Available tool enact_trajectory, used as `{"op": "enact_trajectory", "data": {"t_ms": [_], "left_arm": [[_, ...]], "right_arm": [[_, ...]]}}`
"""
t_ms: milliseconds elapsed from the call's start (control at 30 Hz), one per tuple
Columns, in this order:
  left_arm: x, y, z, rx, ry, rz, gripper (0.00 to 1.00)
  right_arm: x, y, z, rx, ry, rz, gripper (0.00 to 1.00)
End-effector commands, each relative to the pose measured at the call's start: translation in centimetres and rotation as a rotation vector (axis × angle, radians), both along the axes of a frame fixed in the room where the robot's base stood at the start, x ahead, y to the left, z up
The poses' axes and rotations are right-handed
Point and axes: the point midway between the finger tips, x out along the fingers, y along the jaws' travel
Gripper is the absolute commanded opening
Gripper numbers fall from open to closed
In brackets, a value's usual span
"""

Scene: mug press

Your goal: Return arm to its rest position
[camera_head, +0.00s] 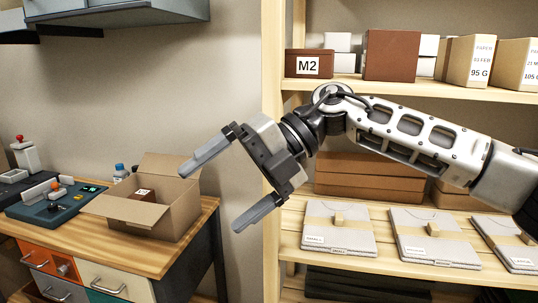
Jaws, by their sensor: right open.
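My right gripper (232,178) is open and empty, with its two grey fingers spread wide. It hangs in the air in the middle of the head view, pointing left toward the open cardboard box. My right arm (425,140) comes in from the right and crosses in front of the shelf unit, hiding part of it. My left gripper and arm are not in view.
An open cardboard box (172,222) with a brown box inside stands on the wooden workbench (70,249) at left. A control panel (58,203) sits beside it. The shelves (435,90) hold boxes and flat grey packages (338,232). A cabinet (120,14) hangs upper left.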

Motion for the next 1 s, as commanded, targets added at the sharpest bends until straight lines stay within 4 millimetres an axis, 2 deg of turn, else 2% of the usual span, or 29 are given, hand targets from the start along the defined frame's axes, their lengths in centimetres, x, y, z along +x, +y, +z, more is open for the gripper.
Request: {"op": "enact_trajectory", "data": {"t_ms": [33, 100, 200, 333, 433, 567, 667, 733, 867, 900, 1000], "left_arm": [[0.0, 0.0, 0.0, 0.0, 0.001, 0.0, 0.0], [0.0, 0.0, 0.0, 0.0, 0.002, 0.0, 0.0], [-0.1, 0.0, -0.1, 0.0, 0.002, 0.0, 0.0], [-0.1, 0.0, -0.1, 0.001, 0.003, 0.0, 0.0], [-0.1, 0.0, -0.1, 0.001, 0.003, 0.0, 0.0], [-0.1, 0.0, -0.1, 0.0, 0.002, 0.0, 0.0], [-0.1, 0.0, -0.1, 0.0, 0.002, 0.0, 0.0], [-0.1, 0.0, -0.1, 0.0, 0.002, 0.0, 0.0], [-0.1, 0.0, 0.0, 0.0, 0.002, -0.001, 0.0], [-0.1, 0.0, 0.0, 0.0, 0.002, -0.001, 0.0], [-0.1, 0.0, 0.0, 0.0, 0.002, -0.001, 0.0]], "right_arm": [[-1.1, 1.8, -1.5, 0.113, 0.09, 0.006, 1.0], [-1.9, 3.6, -2.3, 0.267, 0.194, -0.017, 1.0], [-2.5, 5.1, -3.1, 0.476, 0.353, -0.091, 1.0], [-1.7, 5.3, -4.4, 0.718, 0.565, -0.256, 1.0], [-0.2, 4.1, -6.3, 0.871, 0.731, -0.432, 1.0], [1.8, 1.1, -10.9, 1.016, 0.941, -0.715, 1.0], [2.7, -2.2, -16.0, 1.081, 1.097, -0.965, 1.0], [2.5, -4.9, -20.4, 1.096, 1.198, -1.156, 1.0], [0.1, -9.9, -28.7, 1.065, 1.36, -1.504, 1.0], [-1.1, -11.4, -31.2, 1.043, 1.4, -1.604, 1.0], [-4.8, -14.8, -36.6, 0.965, 1.488, -1.839, 1.0]]}}
